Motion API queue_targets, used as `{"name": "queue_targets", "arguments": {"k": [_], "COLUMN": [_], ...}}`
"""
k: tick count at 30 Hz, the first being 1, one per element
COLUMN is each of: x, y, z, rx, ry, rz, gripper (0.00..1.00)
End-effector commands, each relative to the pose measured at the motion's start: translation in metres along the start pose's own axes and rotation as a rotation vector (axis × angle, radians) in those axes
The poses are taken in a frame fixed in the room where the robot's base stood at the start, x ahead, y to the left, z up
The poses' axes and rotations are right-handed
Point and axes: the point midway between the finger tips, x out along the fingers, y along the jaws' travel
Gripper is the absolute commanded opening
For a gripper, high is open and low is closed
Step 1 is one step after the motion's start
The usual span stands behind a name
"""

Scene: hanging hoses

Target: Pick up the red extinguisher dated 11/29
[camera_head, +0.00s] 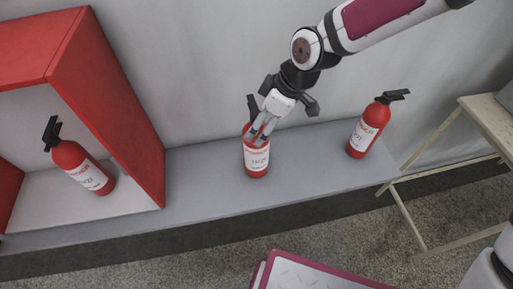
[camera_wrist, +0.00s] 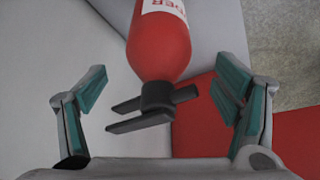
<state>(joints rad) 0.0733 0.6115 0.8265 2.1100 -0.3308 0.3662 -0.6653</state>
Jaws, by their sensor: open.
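The red extinguisher with a white label reading 11/29 (camera_head: 257,160) stands upright on the grey ledge, in the middle of the head view. My gripper (camera_head: 264,132) is at its upper part, and its fingers cover some of the red body there. In the wrist view the red body (camera_wrist: 160,48) and black handle (camera_wrist: 150,105) of an extinguisher lie between my two open fingers (camera_wrist: 160,85), with a gap on each side. Only part of the label shows there, at the top edge. Whether a finger touches the extinguisher cannot be told from the head view.
Another red extinguisher (camera_head: 368,130) stands on the ledge (camera_head: 200,205) to the right. A third (camera_head: 82,168) stands inside a red open box (camera_head: 120,110) on the left. A pale table frame (camera_head: 410,215) is beyond the ledge's right end. A wall (camera_head: 190,70) rises behind.

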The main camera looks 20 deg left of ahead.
Motion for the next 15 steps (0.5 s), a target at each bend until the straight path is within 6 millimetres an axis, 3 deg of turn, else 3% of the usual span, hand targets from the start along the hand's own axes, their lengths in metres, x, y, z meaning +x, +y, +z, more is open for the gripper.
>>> {"name": "queue_targets", "arguments": {"k": [9, 15], "x": [0.041, 0.048], "y": [0.000, 0.001], "z": [-0.001, 0.000], "rx": [-0.001, 0.000], "ry": [-0.001, -0.001], "rz": [-0.004, -0.001], "gripper": [0.83, 0.83]}}
